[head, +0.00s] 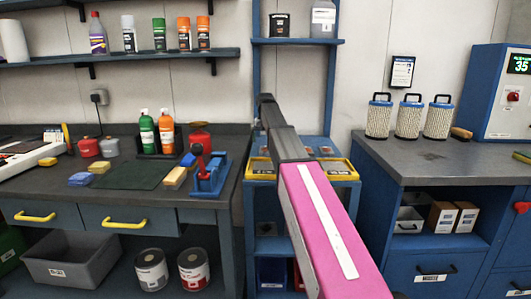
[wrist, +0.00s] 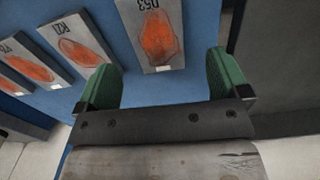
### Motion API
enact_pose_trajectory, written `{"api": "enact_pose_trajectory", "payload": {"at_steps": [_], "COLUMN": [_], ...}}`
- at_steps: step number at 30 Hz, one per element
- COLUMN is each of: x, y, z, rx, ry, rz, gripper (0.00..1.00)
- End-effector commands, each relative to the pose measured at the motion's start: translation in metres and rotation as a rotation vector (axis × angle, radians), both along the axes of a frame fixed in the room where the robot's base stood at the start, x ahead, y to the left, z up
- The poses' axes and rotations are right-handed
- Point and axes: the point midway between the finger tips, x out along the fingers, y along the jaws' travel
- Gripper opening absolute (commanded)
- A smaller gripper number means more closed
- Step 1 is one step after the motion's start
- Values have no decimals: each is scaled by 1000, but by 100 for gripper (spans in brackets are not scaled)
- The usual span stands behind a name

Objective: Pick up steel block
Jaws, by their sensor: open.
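My gripper (wrist: 163,78) shows in the wrist view with its two green-padded fingers wide apart and nothing between them. Just beyond the fingertips, roughly in line with the gap, lies a grey metal block (wrist: 150,14) with an orange patch, marked D53. I cannot tell from the markings which is the steel block. In the head view my pink arm reaches forward over the blue trolley; its fingers cannot be made out there.
In the head view, the left bench (head: 235,140) holds bottles, a blue vise (head: 212,178) and a red can. The right bench (head: 420,165) holds several filter cartridges (head: 409,119) and a blue machine (head: 495,95). A yellow bin (head: 338,170) sits on the trolley. A shelf (head: 295,41) hangs above.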

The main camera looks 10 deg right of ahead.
Motion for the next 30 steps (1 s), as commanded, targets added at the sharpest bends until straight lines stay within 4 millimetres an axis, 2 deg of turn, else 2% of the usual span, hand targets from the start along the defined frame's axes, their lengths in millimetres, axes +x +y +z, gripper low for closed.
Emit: {"api": "enact_pose_trajectory", "payload": {"at_steps": [10, 17, 18, 20, 25, 26, 30], "x": [-4, -3, -3, -3, -3, -3, -3], "y": [-2, -2, -2, -2, -2, -2, -2], "z": [-44, -47, -47, -47, -47, -46, -46], "rx": [0, 0, 0, 0, 0, 0, 0], "ry": [0, 0, 0, 0, 0, -1, -1], "rz": [0, 0, 0, 0, 0, 0, 0], "gripper": [94, 94, 90, 71, 16, 13, 13]}}
